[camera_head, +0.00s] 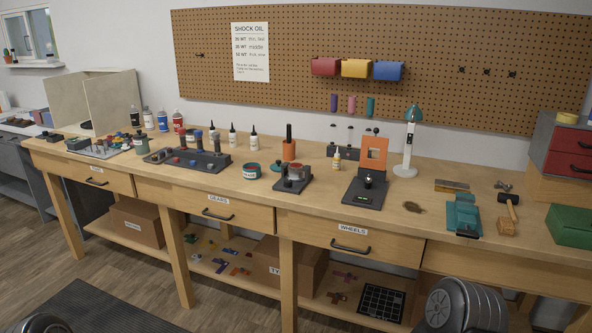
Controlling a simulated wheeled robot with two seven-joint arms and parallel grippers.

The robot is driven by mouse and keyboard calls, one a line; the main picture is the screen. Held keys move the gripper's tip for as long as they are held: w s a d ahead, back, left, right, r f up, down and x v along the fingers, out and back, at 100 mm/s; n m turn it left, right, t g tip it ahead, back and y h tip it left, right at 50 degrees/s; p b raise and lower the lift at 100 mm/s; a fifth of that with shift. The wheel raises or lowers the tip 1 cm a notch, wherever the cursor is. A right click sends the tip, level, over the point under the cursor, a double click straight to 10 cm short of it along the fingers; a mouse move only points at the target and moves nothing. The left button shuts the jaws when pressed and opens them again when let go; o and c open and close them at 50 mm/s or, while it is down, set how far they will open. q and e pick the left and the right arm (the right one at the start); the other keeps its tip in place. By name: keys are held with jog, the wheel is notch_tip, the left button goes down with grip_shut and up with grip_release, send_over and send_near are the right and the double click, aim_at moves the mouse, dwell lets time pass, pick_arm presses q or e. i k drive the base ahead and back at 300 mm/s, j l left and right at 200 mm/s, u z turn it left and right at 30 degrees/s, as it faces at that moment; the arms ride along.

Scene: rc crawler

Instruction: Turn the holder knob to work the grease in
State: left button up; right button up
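A dark holder (292,184) stands on the middle of the workbench, with a reddish round part and a grey piece on its base; I cannot tell which part is its knob. A small yellowish bottle (337,160) stands behind. Neither gripper shows; only dark rounded parts of my arms appear at the bottom edge.
A long dark tray (190,161) with small parts and bottles lies to the left. A teal lamp (408,142) stands behind the black stand. A teal tool (463,216), a mallet (509,207) and a green box (570,226) are at right. The bench front near the holder is clear.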

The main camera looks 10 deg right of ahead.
aim_at(287, 183)
jog(key=i+j+u, duration=0.1)
jog(key=i+j, duration=0.15)
jog(key=i, duration=0.25)
jog(key=i+j, duration=0.15)
jog(key=i, duration=0.4)
jog(key=i+j+u, duration=0.15)
jog(key=i, duration=0.35)
